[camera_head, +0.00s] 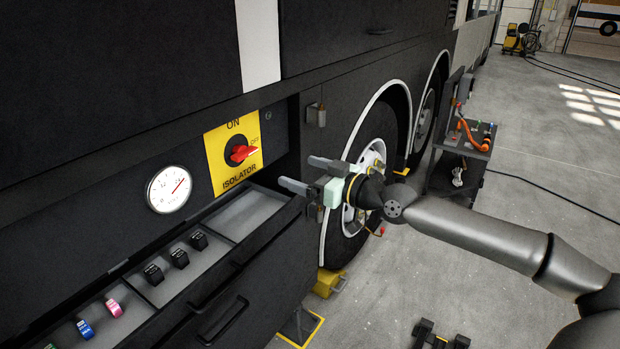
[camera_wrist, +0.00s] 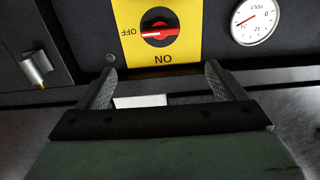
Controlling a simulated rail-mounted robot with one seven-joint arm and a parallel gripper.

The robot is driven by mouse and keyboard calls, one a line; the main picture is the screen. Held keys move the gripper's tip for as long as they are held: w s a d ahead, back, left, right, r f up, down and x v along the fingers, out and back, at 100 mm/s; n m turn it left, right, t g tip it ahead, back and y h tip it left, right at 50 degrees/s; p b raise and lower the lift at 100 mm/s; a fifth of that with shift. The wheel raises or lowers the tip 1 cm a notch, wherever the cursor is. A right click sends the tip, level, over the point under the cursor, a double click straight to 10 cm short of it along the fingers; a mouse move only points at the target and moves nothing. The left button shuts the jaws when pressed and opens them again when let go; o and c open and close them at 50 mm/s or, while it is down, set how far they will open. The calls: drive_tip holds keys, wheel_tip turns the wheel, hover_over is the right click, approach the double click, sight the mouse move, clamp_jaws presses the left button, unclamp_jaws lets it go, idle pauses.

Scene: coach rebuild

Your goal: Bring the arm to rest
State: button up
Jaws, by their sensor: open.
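My gripper (camera_head: 309,174) is open and empty, its two grey fingers pointing left towards the coach side. It is to the right of the yellow isolator panel (camera_head: 217,167) in the head view and apart from it. The red isolator switch (camera_head: 241,153) has its handle lying towards the OFF label. In the wrist view, the fingers (camera_wrist: 160,75) stand apart below the red switch (camera_wrist: 160,33), with nothing between them. The panel appears upside down there. My arm reaches in from the right, over the floor beside the wheel.
A round gauge (camera_head: 169,189) is left of the panel. Below, an open drawer (camera_head: 226,257) holds several black blocks and coloured ones. A wheel (camera_head: 372,150) is behind my gripper. A cart (camera_head: 462,160) with an orange cable stands behind my arm; a yellow chock (camera_head: 326,284) lies below. Floor at right is mostly clear.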

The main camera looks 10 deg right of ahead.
drive_tip(key=shift+s+d, duration=0.35)
drive_tip(key=shift+d, duration=0.05)
